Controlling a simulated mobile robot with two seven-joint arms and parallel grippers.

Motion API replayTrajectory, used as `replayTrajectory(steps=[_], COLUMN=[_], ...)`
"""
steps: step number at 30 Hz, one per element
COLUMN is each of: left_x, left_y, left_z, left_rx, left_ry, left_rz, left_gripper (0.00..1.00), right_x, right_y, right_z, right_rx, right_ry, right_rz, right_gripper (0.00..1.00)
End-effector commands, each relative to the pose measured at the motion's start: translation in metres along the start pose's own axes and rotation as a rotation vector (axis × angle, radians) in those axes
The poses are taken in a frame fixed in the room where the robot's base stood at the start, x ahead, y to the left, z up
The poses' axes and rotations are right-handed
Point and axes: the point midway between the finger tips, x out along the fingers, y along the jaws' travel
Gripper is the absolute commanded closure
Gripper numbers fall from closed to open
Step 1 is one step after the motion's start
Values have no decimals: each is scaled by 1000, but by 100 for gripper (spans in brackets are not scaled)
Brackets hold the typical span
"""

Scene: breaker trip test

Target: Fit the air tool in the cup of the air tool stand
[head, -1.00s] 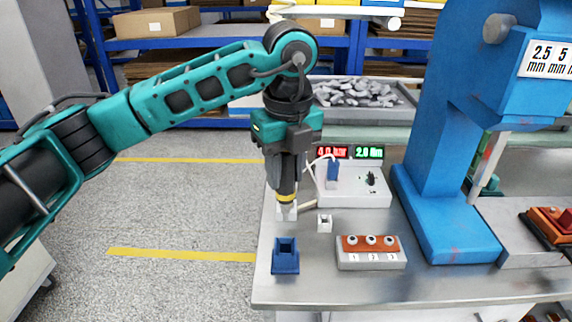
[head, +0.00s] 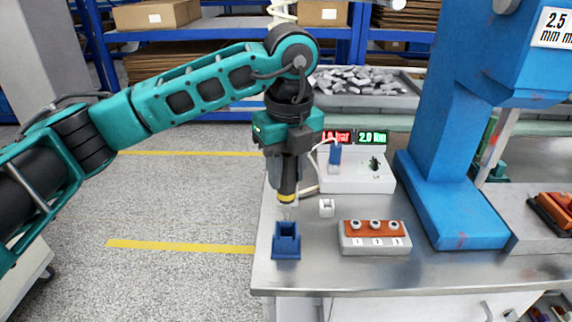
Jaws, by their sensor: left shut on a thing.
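My left gripper (head: 287,165) points down and is shut on the air tool (head: 287,196), a dark upright body with a yellow band near its lower end. The tool hangs above the table, its lower end a little above and behind the blue cup in the picture. The blue cup of the air tool stand (head: 286,248) has a square opening at its top and stands near the table's left edge. The tool's tip is thin, pale and hard to make out. The tool appears apart from the cup. My right gripper is out of view.
A small white block (head: 327,207) lies right of the tool. A grey box with an orange top and several round knobs (head: 375,240) stands right of the cup. Behind are a white control box (head: 360,180) with red and green displays, and a blue press (head: 440,150).

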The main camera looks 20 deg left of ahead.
Motion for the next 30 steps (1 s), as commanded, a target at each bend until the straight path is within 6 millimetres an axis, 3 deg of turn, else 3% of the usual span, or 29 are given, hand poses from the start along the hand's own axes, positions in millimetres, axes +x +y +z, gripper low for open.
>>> replayTrajectory(steps=[6,30], left_x=[12,12], left_y=[0,0], left_z=[-1,-1], left_rx=[0,0], left_ry=[-1,0], left_rz=[-2,-1], left_gripper=[97,97], right_x=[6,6], right_y=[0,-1], right_z=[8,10], right_rx=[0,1], right_ry=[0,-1], right_rz=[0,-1], right_gripper=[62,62])
